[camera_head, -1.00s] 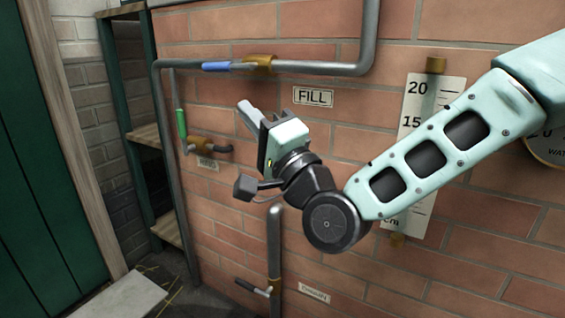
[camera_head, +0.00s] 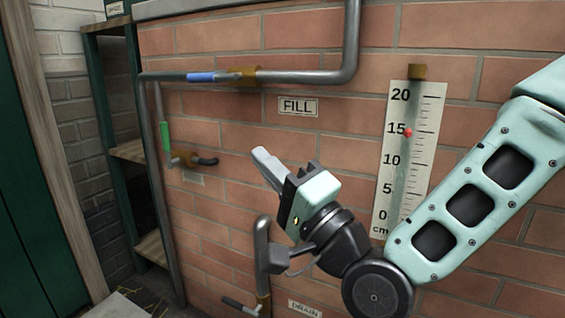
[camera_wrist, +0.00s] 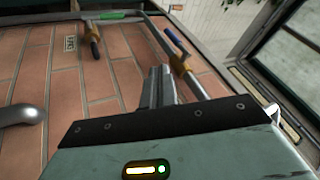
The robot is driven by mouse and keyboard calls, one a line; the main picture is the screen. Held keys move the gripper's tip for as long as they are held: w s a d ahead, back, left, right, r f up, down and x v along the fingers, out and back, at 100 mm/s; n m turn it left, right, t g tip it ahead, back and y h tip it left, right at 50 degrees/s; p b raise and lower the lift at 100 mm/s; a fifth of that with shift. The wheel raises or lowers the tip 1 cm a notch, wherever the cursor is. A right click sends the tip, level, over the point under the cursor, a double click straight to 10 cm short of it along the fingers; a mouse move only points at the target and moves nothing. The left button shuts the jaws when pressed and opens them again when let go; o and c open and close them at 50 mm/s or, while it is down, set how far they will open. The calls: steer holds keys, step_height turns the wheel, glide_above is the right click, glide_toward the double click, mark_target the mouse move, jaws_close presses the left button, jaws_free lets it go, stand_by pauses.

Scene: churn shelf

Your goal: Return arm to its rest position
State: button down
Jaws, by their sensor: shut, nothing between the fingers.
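My gripper (camera_head: 267,168) is in front of the brick wall in the head view, its fingers pointing up and left. It is shut and holds nothing. In the wrist view the closed fingers (camera_wrist: 158,88) stand side by side ahead of the palm. My arm reaches in from the right of the head view, bent at a dark wrist joint. The fingertips look apart from the pipes and valves, though the distance to the wall is hard to tell.
A pipe with a blue valve handle (camera_head: 201,77) runs above the FILL sign (camera_head: 298,106). A green valve handle (camera_head: 165,136) is at the left. A drain pipe (camera_head: 262,250) stands below my gripper. A scale (camera_head: 398,165) with a red marker is behind my arm. Shelves (camera_head: 128,150) stand left.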

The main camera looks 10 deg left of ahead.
steer(key=s+d+f+n+g+h+p, duration=0.4)
steer(key=s+d+n+g+h+p, duration=0.15)
steer(key=n+g+h+p, duration=0.55)
steer(key=s+d+r+g+h+p, duration=0.1)
steer(key=s+d+r+h+p, duration=0.1)
steer(key=s+d+p, duration=0.3)
steer(key=s+d+r+n+g+h+p, duration=0.1)
steer(key=s+d+r+h+p, duration=0.1)
steer(key=s+d+r, duration=0.3)
steer(key=s+d+g+h+p, duration=0.1)
steer(key=s+d+h+p, duration=0.2)
steer(key=d, duration=0.4)
step_height(320, 180, up, 37)
steer(key=p, duration=3.7)
steer(key=shift+w+a, duration=0.25)
steer(key=shift+a, duration=0.15)
steer(key=shift+f, duration=0.1)
